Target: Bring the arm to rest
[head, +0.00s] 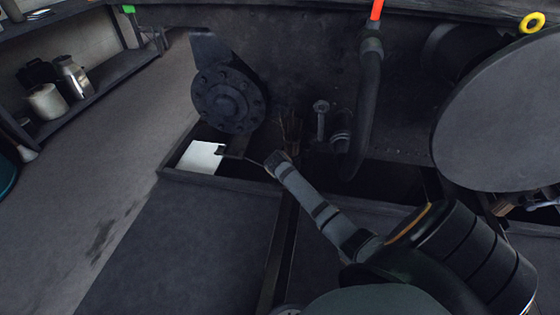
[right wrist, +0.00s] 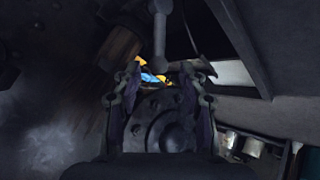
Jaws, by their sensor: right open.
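My right arm (head: 318,212) reaches from the bottom right of the head view toward the dark recess in the middle. Its far end is in shadow there, and its gripper is hard to make out. In the right wrist view my right gripper (right wrist: 160,73) is open, with its two fingers apart and nothing clearly held between them. A dark round flanged part (right wrist: 172,125) shows behind and between the fingers. Small yellow and blue pieces (right wrist: 152,77) show near the fingertips; I cannot tell what they are. My left gripper is not in view.
A dark bolted flange (head: 228,98) and a curved pipe (head: 368,100) with a red-orange top stand near the arm's end. A white sheet (head: 202,157) lies in the recess. A large grey disc (head: 505,115) is at right. The left floor (head: 110,165) is clear.

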